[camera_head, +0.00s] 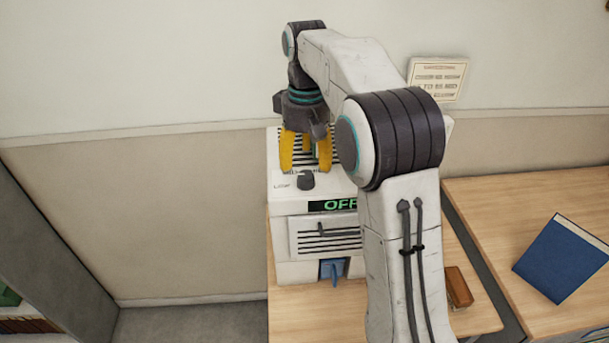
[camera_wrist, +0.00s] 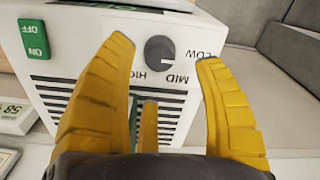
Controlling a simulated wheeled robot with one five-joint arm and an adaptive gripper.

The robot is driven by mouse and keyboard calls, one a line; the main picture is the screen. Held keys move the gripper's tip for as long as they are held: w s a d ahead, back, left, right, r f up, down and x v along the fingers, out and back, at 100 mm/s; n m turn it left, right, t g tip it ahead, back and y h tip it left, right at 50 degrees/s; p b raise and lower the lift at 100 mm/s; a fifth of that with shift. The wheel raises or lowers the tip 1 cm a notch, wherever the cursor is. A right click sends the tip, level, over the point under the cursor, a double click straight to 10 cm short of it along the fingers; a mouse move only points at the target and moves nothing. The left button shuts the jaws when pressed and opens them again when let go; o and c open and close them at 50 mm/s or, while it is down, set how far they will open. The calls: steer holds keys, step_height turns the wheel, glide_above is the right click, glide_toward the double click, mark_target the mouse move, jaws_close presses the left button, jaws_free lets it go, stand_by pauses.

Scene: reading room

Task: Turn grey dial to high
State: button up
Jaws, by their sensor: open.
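The dark grey dial (camera_head: 305,181) sits on the top of a white machine (camera_head: 283,208), near its front edge. It also shows in the wrist view (camera_wrist: 160,49), with LOW, MID and HIGH printed around it, upside down there. Its exact pointer setting is hard to read. The machine's display (camera_head: 335,205) reads OFF. My gripper (camera_head: 306,160) is open, pointing down over the machine's top just behind the dial. In the wrist view two yellow fingertips (camera_wrist: 164,55) lie either side of the dial, and I see no contact. A green ON/OFF switch (camera_wrist: 33,39) is on the same top face.
The machine stands on a wooden table (camera_head: 300,315) against the wall. Black vent slots lie beside the dial. A blue lever (camera_head: 333,270) is at the machine's lower front. A brown block (camera_head: 459,287) and a blue book (camera_head: 562,258) lie to the right. My arm covers the machine's right part.

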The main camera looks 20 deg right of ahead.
mark_target(306, 174)
steer(key=shift+f, duration=2.65)
steer(key=c, duration=1.2)
